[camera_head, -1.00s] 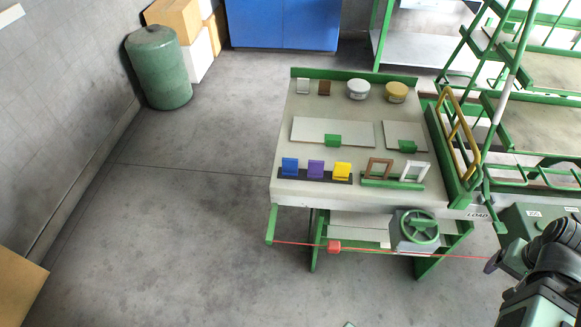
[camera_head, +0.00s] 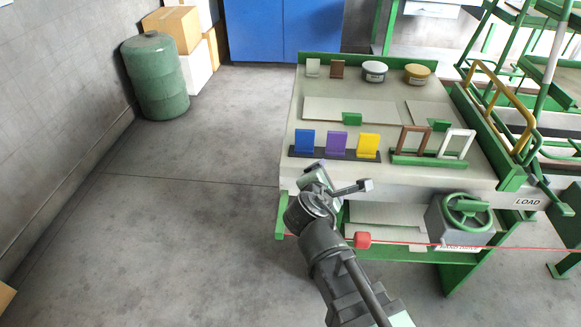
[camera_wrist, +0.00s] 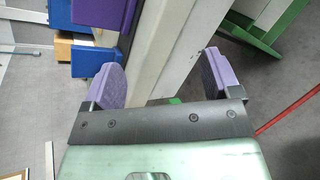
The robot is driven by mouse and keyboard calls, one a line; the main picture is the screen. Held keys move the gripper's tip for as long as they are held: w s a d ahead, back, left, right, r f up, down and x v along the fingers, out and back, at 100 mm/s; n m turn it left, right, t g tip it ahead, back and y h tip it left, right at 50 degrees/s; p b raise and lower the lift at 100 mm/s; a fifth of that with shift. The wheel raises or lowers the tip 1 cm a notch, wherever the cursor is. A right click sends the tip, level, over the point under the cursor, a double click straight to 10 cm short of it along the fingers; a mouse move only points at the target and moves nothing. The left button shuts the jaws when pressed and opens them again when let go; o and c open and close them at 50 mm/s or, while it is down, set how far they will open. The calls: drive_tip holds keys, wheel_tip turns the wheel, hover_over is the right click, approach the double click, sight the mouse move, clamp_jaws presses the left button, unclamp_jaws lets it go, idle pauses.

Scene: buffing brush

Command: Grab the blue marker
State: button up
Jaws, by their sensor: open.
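The blue marker (camera_head: 304,141) is an upright block at the left end of a dark strip near the table's front edge. A purple marker (camera_head: 336,143) and a yellow marker (camera_head: 368,145) stand to its right. My gripper (camera_head: 340,180) is open and empty, in front of the table edge, below and slightly right of the blue marker. In the wrist view, its two purple-padded fingers (camera_wrist: 163,76) are spread apart. A blue block (camera_wrist: 90,62) shows there beyond the left finger, beside a purple block (camera_wrist: 100,12); no block is between the fingers.
Brown and white frames (camera_head: 455,143) stand right of the markers on a green base. The floor left of the table is clear.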

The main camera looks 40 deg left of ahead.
sight(305, 139)
drive_tip(key=s+a+r+n+t+y, duration=0.15)
drive_tip(key=a+r+n+y, duration=0.4)
drive_tip(key=n, duration=0.75)
drive_tip(key=shift+g+h, duration=0.25)
drive_tip(key=shift+h, duration=0.1)
drive_tip(key=x, duration=0.5)
drive_tip(key=shift+w+a+f, duration=0.15)
drive_tip(key=shift+a+f, duration=0.2)
drive_tip(key=shift+f, duration=0.1)
drive_tip(key=x, duration=0.5)
drive_tip(key=shift+w+a+b, duration=0.2)
drive_tip(key=shift+a+b, duration=0.1)
drive_tip(key=shift+b, duration=0.1)
drive_tip(key=shift+d+r, duration=0.1)
drive_tip(key=c, duration=1)
drive_tip(key=shift+r, duration=0.1)
wheel_tip(305, 139, up, 20)
drive_tip(key=p, duration=2)
